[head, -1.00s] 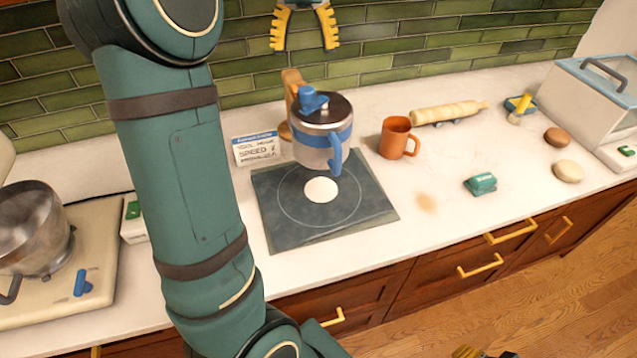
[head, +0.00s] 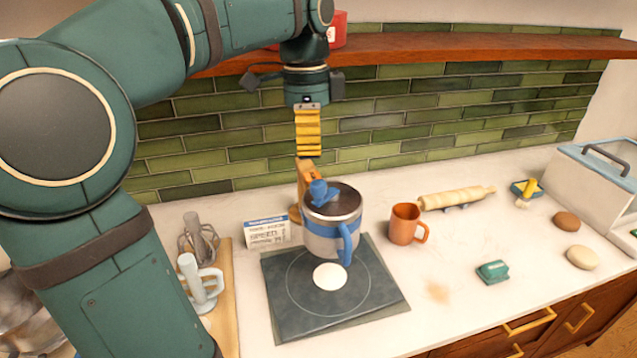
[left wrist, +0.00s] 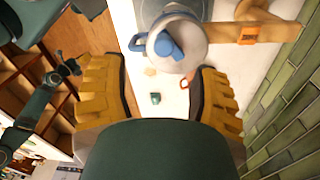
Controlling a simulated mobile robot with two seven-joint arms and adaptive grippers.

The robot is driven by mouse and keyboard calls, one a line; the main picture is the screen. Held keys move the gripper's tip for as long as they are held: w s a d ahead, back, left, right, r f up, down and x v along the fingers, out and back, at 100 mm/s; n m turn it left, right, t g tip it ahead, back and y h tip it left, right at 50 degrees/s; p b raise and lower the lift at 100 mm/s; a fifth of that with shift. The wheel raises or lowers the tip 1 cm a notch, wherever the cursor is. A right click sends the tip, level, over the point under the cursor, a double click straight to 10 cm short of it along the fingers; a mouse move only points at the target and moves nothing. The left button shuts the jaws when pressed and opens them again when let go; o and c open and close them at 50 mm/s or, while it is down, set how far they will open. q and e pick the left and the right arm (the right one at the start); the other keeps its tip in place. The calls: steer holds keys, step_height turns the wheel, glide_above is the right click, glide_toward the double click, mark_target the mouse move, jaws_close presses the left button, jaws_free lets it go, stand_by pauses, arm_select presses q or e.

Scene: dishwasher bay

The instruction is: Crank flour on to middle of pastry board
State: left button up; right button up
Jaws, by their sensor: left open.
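A flour canister (head: 333,222) with a blue band, blue side handle and blue crank knob (head: 320,191) on its dark lid is held by a wooden stand (head: 303,185). It is above the dark pastry board (head: 290,311), which has a ring and a white round patch (head: 330,276) near its middle. My left gripper (head: 308,155) is above and behind the canister, fingers pointing down, apart from it. In the left wrist view the left gripper (left wrist: 160,100) is open and empty, with the blue knob (left wrist: 166,46) beyond the fingertips. My right gripper (left wrist: 72,67) shows small at the left there.
An orange mug (head: 403,224) stands right of the canister, and a rolling pin (head: 455,197) lies behind it. A card (head: 267,231) stands left of the stand. Whisk and handle pieces (head: 200,280) stand at the left. A wooden shelf (head: 450,45) runs above.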

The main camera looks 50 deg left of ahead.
mark_target(318, 184)
arm_select(q)
steer(key=s+d+r+n+t+y+p, duration=0.1)
steer(key=d+n+y, duration=0.1)
steer(key=n, duration=0.7)
steer(key=s+d+r+n+t+y, duration=0.1)
steer(key=d+r+n+t+y, duration=0.15)
steer(key=n, duration=0.65)
steer(key=shift+g+h, duration=0.25)
steer(key=shift+g, duration=0.1)
steer(key=b+x, duration=0.1)
steer(key=x, duration=1.3)
steer(key=shift+d+f, duration=0.15)
steer(key=shift+d, duration=0.05)
jaws_close()
